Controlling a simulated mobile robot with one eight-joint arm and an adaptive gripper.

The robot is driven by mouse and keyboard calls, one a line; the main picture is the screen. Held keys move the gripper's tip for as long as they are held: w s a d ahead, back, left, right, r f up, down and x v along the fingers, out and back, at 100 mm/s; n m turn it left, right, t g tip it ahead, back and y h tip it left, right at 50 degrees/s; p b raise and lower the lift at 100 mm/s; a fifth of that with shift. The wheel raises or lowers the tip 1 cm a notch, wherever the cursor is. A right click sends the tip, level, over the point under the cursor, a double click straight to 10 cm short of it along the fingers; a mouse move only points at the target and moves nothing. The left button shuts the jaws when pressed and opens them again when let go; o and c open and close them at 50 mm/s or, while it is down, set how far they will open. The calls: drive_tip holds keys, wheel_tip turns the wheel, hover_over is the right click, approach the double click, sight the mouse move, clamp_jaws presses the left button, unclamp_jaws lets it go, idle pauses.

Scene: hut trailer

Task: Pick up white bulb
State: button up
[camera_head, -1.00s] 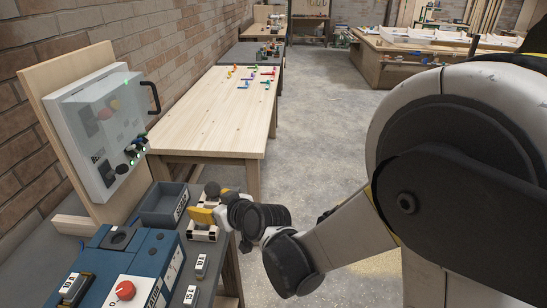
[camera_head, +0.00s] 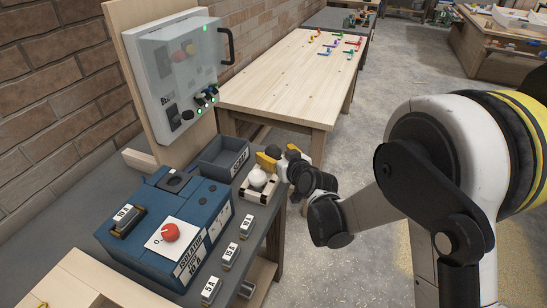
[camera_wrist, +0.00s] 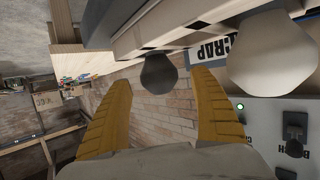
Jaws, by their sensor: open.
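A white bulb (camera_head: 257,178) stands in a pale holder (camera_head: 262,194) on the grey bench in the head view. My gripper (camera_head: 268,158) is just behind it, its yellow fingers open and empty. The wrist view is turned over. There a pale bulb (camera_wrist: 272,58) hangs from the holder at the right, outside the fingers. A darker grey bulb (camera_wrist: 158,72) appears between the fingertips of my open gripper (camera_wrist: 160,78), beyond or level with them; I cannot tell the depth. The dark bulb is hidden behind the gripper in the head view.
A blue isolator box (camera_head: 175,225) with a red knob is at left. Several labelled fuses (camera_head: 231,254) lie in front. A control panel (camera_head: 182,75) stands behind. A wooden table (camera_head: 290,75) is farther back.

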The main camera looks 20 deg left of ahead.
drive_tip(key=shift+x, duration=1.1)
drive_tip(key=shift+c, duration=0.2)
drive_tip(key=shift+d, duration=0.1)
drive_tip(key=c, duration=1.2)
drive_tip(key=shift+r, duration=0.1)
